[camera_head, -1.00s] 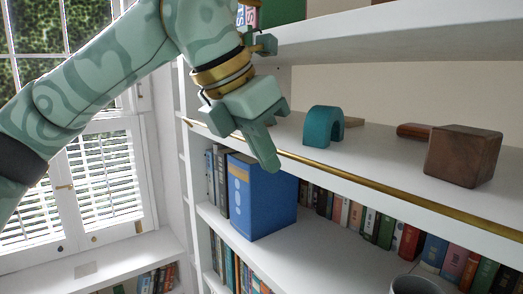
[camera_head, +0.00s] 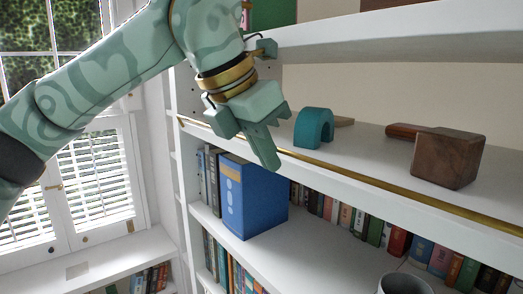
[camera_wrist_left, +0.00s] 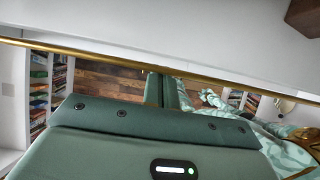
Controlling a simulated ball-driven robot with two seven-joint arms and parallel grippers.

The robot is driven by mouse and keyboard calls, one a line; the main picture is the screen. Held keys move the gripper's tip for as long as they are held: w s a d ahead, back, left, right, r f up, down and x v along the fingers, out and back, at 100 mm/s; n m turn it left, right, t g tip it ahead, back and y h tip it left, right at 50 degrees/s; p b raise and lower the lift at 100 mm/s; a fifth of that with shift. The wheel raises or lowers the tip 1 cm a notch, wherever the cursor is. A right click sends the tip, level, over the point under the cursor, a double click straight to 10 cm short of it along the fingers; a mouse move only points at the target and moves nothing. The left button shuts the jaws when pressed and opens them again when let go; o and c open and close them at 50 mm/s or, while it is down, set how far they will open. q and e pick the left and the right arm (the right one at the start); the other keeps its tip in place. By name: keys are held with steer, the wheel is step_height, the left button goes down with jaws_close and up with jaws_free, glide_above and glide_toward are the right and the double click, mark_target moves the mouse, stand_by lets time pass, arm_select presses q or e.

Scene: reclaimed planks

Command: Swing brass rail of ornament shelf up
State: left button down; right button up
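The brass rail (camera_head: 345,179) runs along the front edge of the white ornament shelf (camera_head: 330,167), low against its lip. It also crosses the upper part of the left wrist view (camera_wrist_left: 220,78). My left gripper (camera_head: 250,140) is at the left part of the rail, its long finger pointing down in front of the shelf edge and hiding a short stretch of rail. In the left wrist view its fingers (camera_wrist_left: 163,90) reach towards the rail. I cannot tell whether they touch it or how far apart they are.
A teal arch (camera_head: 313,128) and a dark wooden block (camera_head: 447,158) stand on the ornament shelf behind the rail. Another white shelf (camera_head: 400,38) is above. Below are a blue binder (camera_head: 252,197), rows of books and a grey mug (camera_head: 404,284). A window (camera_head: 90,170) is at left.

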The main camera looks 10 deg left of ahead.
stand_by(0.3)
arm_select(q)
steer(key=s+a, duration=0.1)
steer(key=s+a+b, duration=0.1)
steer(key=s, duration=0.1)
steer(key=shift+s+a, duration=0.15)
steer(key=shift+a, duration=0.1)
stand_by(0.3)
